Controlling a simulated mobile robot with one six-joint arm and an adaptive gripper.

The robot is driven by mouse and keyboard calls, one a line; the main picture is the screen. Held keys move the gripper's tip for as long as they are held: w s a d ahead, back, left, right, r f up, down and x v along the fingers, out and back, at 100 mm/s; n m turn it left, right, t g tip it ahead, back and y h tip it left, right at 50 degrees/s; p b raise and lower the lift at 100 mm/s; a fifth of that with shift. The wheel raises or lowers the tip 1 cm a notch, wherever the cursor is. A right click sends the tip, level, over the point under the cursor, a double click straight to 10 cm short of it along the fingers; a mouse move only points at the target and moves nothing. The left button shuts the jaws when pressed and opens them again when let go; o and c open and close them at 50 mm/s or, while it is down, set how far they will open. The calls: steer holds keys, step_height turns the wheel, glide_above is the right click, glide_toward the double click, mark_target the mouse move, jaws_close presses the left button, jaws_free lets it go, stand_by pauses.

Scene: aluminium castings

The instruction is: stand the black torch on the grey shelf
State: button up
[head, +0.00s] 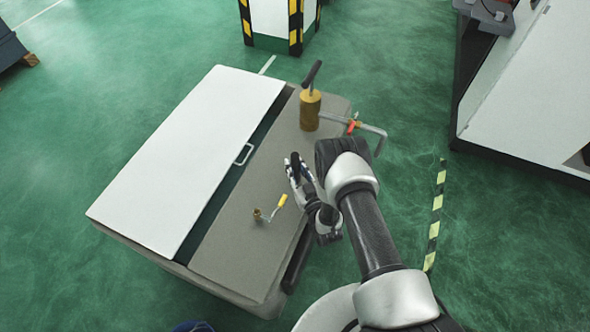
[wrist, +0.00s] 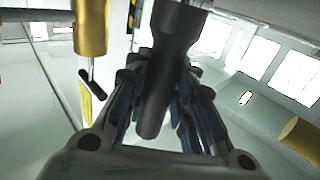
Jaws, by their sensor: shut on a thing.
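The black torch (wrist: 176,40) is in my gripper (head: 298,172). In the wrist view its wide head is at the top and its narrower body runs down between the fingers, slightly slanted. In the head view only a small dark part of the torch (head: 294,160) shows; the fingers hide much of the rest. My gripper is shut on it, over the right part of the grey shelf (head: 232,256), the long grey surface beside the white panel. I cannot tell the height of the torch above the shelf.
A brass cylinder with a black handle (head: 310,112) and a clamp with a red part (head: 352,125) are at the shelf's far end. A small crank with a yellow handle (head: 281,201) lies nearer. Bare shelf shows around the crank. The white panel (head: 190,150) lies to the left.

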jaws_close()
step_height(320, 180, up, 20)
steer(key=p, duration=0.7)
steer(key=d+r+m+h, duration=0.2)
steer(key=d+r+h, duration=0.1)
steer(key=d+r, duration=0.5)
steer(key=d+r+m+t+h, duration=0.1)
steer(key=d+r+m+h, duration=0.2)
steer(key=d+r, duration=0.5)
step_height(320, 180, up, 8)
steer(key=shift+w+d+f+t+h, duration=0.2)
steer(key=shift+d+t+h, duration=0.15)
steer(key=shift+h, duration=0.45)
steer(key=shift+d, duration=0.1)
